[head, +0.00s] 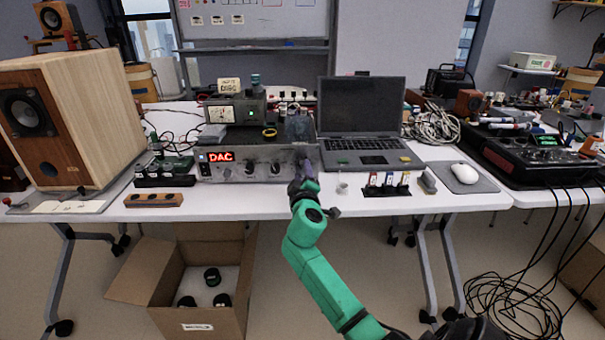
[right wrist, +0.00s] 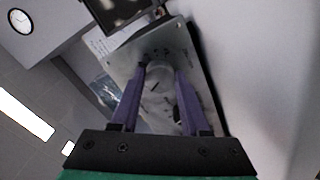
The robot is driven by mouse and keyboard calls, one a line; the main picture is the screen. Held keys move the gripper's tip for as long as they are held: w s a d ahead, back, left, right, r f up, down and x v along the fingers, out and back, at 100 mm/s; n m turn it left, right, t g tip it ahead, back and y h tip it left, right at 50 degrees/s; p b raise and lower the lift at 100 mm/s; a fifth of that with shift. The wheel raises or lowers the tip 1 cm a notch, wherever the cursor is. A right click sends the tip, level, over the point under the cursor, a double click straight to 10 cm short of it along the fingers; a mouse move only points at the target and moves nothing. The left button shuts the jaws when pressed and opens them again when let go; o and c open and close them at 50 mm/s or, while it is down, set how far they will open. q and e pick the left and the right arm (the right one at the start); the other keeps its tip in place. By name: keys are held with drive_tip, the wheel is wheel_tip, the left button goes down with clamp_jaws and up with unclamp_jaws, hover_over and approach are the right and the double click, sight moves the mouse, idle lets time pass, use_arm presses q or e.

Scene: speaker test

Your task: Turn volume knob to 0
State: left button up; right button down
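The silver audio unit (head: 270,168) with a red "DAC" display (head: 221,157) stands on the white table. Its front has several knobs. My right gripper (head: 303,182) reaches up to the right end of this front and hides that part in the head view. In the right wrist view, a large round silver knob (right wrist: 158,88) with a dark line on its face sits between the two purple fingers of my right gripper (right wrist: 163,72). The fingers are apart, one on each side of the knob; firm contact cannot be made out. My left gripper is not in view.
A laptop (head: 361,110) stands right of the unit, with small coloured connectors (head: 388,184) in front. A wooden speaker (head: 80,120) is at left. A small meter box (head: 236,109) sits on top. A wooden block (head: 153,200) lies at the table's front edge.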

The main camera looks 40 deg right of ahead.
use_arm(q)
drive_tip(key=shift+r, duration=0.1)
